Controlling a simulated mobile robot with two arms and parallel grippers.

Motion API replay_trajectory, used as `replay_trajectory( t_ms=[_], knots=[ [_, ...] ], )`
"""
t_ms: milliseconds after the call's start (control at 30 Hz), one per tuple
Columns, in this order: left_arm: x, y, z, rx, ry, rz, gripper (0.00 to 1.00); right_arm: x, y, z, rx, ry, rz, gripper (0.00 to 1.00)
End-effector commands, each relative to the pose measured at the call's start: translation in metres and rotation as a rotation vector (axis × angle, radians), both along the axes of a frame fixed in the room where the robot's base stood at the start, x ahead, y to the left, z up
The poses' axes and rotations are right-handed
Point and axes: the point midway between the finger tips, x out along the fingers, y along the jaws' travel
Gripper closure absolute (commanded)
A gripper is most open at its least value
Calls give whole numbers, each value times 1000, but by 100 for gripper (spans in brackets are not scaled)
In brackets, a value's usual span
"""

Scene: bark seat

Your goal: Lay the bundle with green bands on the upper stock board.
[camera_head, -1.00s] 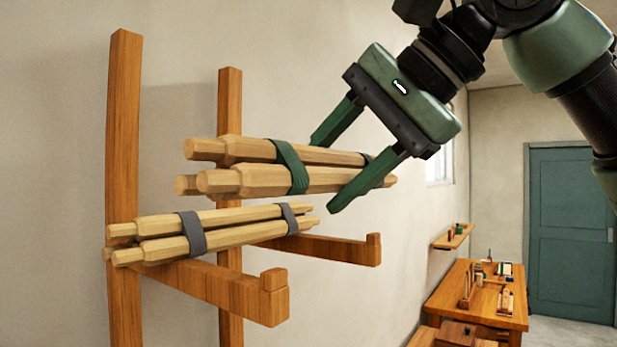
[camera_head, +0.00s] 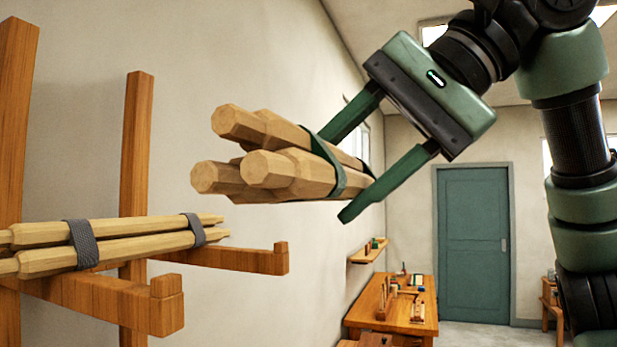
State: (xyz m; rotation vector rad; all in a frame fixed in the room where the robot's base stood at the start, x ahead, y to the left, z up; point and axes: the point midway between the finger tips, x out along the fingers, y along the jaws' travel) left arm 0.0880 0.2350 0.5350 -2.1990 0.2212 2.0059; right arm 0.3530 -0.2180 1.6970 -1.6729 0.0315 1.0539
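The bundle with green bands (camera_head: 290,172) is several thick pale rods, held in the air to the right of the wooden rack, its near ends toward me. One dark green band shows clearly; the far end is hidden. My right gripper (camera_head: 336,178) comes in from the upper right and is shut on this bundle, one finger on each side. A small wooden wall board (camera_head: 369,252) with little items on it is at the back, above a workbench; I cannot tell whether it is the upper stock board. My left gripper is not in view.
A wooden rack (camera_head: 136,160) with two projecting arms stands against the left wall. A thinner bundle with grey bands (camera_head: 115,245) lies across its arms. A cluttered workbench (camera_head: 395,308) and a teal door (camera_head: 473,245) are at the back. The air around the held bundle looks clear.

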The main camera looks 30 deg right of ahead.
Motion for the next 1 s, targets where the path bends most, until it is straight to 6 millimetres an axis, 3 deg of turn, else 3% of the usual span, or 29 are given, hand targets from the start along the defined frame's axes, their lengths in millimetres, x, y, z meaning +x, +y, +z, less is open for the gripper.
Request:
replay_trajectory(
  t_ms=[433,1000],
  knots=[
    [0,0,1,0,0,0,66,-40,-31,1,2,-2,0,100],
    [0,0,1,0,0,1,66,-44,-33,1,0,-1,1,100]
  ],
)
